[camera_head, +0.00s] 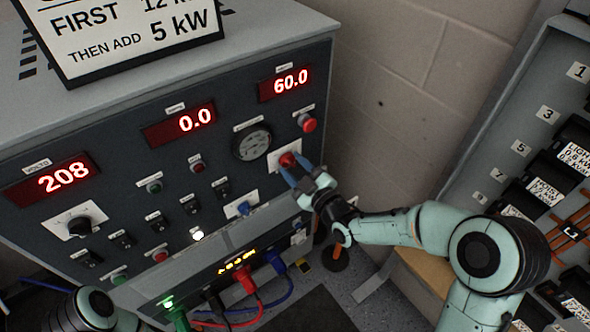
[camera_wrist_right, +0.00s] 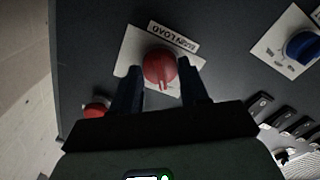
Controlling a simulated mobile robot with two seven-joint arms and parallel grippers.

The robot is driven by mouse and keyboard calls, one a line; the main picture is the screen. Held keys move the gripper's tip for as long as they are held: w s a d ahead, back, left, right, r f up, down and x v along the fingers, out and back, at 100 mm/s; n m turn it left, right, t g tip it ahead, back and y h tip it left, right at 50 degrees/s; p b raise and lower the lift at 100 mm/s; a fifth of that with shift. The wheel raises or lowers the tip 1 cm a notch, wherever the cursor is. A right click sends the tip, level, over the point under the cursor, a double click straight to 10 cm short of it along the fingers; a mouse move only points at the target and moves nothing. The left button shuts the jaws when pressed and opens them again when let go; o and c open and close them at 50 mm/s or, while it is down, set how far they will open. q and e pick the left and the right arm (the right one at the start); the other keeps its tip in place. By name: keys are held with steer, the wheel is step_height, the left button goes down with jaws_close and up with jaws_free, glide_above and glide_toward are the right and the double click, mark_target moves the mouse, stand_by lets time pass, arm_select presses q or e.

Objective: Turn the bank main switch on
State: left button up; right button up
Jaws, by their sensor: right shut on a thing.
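A red rotary knob (camera_head: 287,159) sits on a white plate at the right side of the dark control panel. It also shows in the right wrist view (camera_wrist_right: 160,66), beside a label that seems to end in "LOAD". My right gripper (camera_head: 292,172) reaches in from the right. In the right wrist view its two dark fingers (camera_wrist_right: 160,78) stand on either side of the knob, shut on it. The knob's pointer ridge points down toward the gripper in that view. Part of my left arm shows at the bottom left; its gripper is out of view.
A red button (camera_head: 308,124) and a round gauge (camera_head: 252,143) are close by. A blue knob (camera_head: 243,208) lies lower left. Displays read 208, 0.0 and 60.0. Colored cables (camera_head: 247,283) plug in below. A rack with numbered rows (camera_head: 560,160) stands at right.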

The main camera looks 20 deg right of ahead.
steer(key=m+b, duration=0.4)
steer(key=m, duration=0.5)
steer(key=shift+f, duration=0.1)
steer(key=m+b, duration=0.1)
steer(key=m, duration=0.2)
steer(key=shift+a+m, duration=0.1)
steer(key=shift+m, duration=0.2)
arm_select(q)
steer(key=w+a+f+t, duration=0.1)
steer(key=w+f, duration=0.3)
steer(key=f, duration=0.1)
steer(key=shift+f+y, duration=0.15)
steer(key=shift+y, duration=0.15)
arm_select(e)
steer(key=shift+m, duration=1.9)
steer(key=o, duration=1)
steer(key=shift+o, duration=0.2)
